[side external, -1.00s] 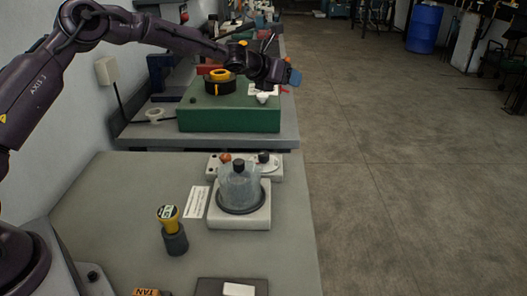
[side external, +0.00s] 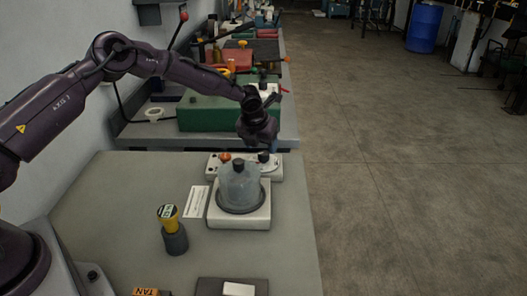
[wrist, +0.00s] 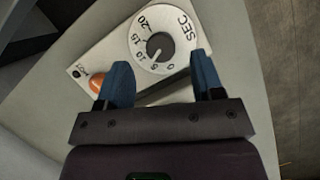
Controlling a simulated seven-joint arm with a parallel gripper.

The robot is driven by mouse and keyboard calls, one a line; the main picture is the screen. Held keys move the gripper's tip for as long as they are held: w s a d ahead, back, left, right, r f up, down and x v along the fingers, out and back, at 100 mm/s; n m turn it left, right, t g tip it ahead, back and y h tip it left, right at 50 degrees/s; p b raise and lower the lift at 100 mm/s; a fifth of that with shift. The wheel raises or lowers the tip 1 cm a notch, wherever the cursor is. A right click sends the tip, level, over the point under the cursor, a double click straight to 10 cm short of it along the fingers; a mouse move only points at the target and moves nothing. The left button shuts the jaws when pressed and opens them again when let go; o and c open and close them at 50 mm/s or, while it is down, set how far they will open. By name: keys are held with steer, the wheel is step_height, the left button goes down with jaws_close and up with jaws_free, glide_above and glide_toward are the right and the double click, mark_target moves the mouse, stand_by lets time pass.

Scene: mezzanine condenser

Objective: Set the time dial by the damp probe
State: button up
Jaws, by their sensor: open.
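The time dial (wrist: 172,42) is a white disc marked SEC with numbers from 0 to 20, on a pale control box (wrist: 112,62). In the side view my gripper (side external: 262,149) hangs over the box's right part. A yellow-topped device (side external: 168,214) in a grey holder, possibly the damp probe, has a face too small to read.
A clear bell jar (side external: 239,183) with a black knob stands on a white base (side external: 240,219) just in front of the box. An orange button (wrist: 97,82) sits left of the dial. A green case (side external: 205,116) is behind.

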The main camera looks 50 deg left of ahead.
mark_target(264, 153)
steer(key=shift+x, duration=2.05)
steer(key=c, duration=0.9)
steer(key=shift+m, duration=0.4)
steer(key=m+h, duration=0.2)
steer(key=m, duration=0.3)
steer(key=m+h, duration=0.1)
steer(key=m, duration=0.2)
steer(key=m+h, duration=0.1)
steer(key=m, duration=0.2)
steer(key=shift+m+g+h, duration=0.3)
steer(key=shift+m, duration=0.1)
